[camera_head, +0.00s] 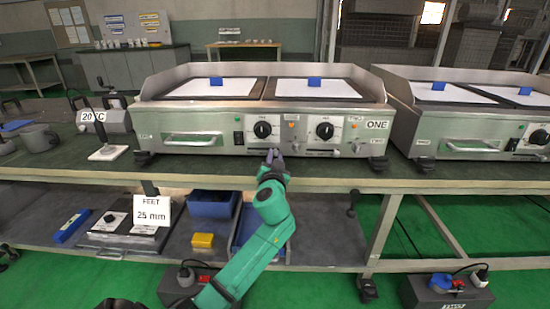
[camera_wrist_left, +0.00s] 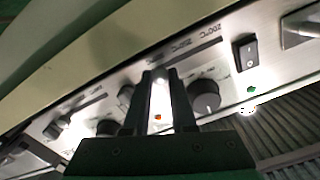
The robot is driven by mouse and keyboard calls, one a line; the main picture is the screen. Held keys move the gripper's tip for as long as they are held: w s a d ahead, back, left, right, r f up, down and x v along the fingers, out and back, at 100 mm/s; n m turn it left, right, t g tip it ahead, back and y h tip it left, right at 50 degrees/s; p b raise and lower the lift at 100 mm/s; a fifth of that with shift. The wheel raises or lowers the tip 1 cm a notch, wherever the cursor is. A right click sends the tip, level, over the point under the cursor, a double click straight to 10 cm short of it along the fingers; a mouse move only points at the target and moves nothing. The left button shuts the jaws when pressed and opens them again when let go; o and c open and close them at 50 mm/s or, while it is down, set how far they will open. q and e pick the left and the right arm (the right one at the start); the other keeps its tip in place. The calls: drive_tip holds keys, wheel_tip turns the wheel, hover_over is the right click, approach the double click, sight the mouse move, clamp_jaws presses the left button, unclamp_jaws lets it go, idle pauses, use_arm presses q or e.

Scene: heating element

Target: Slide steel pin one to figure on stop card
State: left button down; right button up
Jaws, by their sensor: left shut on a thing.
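My left gripper (camera_head: 272,153) is at the front panel of the griddle marked ONE (camera_head: 190,140), just below its left knob (camera_head: 262,129). In the left wrist view its two dark fingers (camera_wrist_left: 160,78) are shut on a small bright piece, apparently a steel pin (camera_wrist_left: 161,74), at a slot with a scale (camera_wrist_left: 190,43) that reads 200°C and 250°C. The fingers hide part of the scale, so the pin's exact reading cannot be told. My right gripper is out of view.
A second griddle (camera_head: 470,125) stands close at right. A card reading FEET 25 mm (camera_head: 152,213) stands on the lower shelf near a blue bin (camera_head: 212,204) and a yellow box (camera_head: 203,241). The bench's front edge (camera_head: 330,181) lies below the panel.

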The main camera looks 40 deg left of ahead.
use_arm(q)
drive_tip(key=shift+f, duration=0.1)
idle(0.7)
drive_tip(key=s+a, duration=0.2)
drive_tip(key=a, duration=0.1)
drive_tip(key=shift+s+a, duration=0.1)
drive_tip(key=shift+s, duration=0.15)
drive_tip(key=c, duration=0.7)
unclamp_jaws()
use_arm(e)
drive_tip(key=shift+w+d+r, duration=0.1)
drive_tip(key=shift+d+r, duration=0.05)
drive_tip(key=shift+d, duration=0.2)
use_arm(q)
drive_tip(key=p+v, duration=0.1)
drive_tip(key=v, duration=1.3)
drive_tip(key=shift+s+d, duration=0.2)
drive_tip(key=shift+d, duration=0.05)
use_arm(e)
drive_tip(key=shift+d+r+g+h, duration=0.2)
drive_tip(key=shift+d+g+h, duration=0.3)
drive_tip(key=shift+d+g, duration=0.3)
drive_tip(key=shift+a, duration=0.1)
